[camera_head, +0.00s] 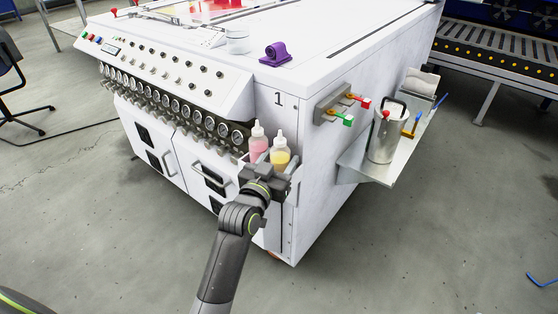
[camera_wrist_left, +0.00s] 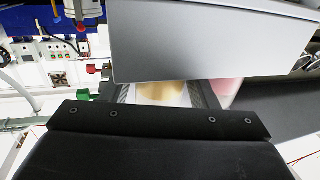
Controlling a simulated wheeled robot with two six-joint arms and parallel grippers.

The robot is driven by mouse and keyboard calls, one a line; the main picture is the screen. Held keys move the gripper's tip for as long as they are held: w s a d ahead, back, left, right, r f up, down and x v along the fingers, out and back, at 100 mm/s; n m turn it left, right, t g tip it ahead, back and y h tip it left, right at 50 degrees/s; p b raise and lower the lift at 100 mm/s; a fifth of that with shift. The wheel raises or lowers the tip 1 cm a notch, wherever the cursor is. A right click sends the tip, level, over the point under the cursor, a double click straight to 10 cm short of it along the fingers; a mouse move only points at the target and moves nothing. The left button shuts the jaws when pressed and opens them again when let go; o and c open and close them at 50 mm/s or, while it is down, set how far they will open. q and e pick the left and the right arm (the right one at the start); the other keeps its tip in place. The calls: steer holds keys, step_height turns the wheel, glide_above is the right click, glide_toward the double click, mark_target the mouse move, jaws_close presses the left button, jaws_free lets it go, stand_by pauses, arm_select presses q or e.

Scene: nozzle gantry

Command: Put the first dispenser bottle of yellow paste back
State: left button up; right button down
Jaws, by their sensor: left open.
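The yellow paste bottle (camera_head: 281,160) has a clear body and a white nozzle. It stands upright at the near corner of the white machine, to the right of a pink paste bottle (camera_head: 258,145). My left gripper (camera_head: 268,176) is right in front of it and hides its lower part. In the left wrist view the yellow bottle (camera_wrist_left: 160,93) shows between the two open fingers (camera_wrist_left: 162,96), with the pink bottle (camera_wrist_left: 229,90) outside them on the right. Whether the fingers touch the bottle cannot be told. My right gripper is out of view.
The white machine (camera_head: 315,88) has a row of round gauges (camera_head: 170,103) left of the bottles. On its right side are red and green valve handles (camera_head: 347,119) and a shelf (camera_head: 360,170) with a metal canister (camera_head: 387,137). The floor in front is clear.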

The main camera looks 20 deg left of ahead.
arm_select(q)
steer(key=s, duration=0.6)
steer(key=shift+a, duration=0.35)
steer(key=g, duration=0.2)
glide_toward(276, 165)
steer(key=s+a+f, duration=0.3)
steer(key=s+f, duration=0.2)
steer(key=f, duration=0.1)
steer(key=s+a+f+n+g+y, duration=0.2)
steer(key=s+a+f, duration=0.3)
steer(key=s, duration=0.4)
steer(key=shift+s+g+y, duration=0.3)
steer(key=shift+g, duration=0.4)
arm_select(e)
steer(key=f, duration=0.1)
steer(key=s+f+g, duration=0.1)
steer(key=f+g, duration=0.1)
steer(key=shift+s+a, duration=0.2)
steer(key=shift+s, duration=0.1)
arm_select(q)
steer(key=shift+a, duration=0.15)
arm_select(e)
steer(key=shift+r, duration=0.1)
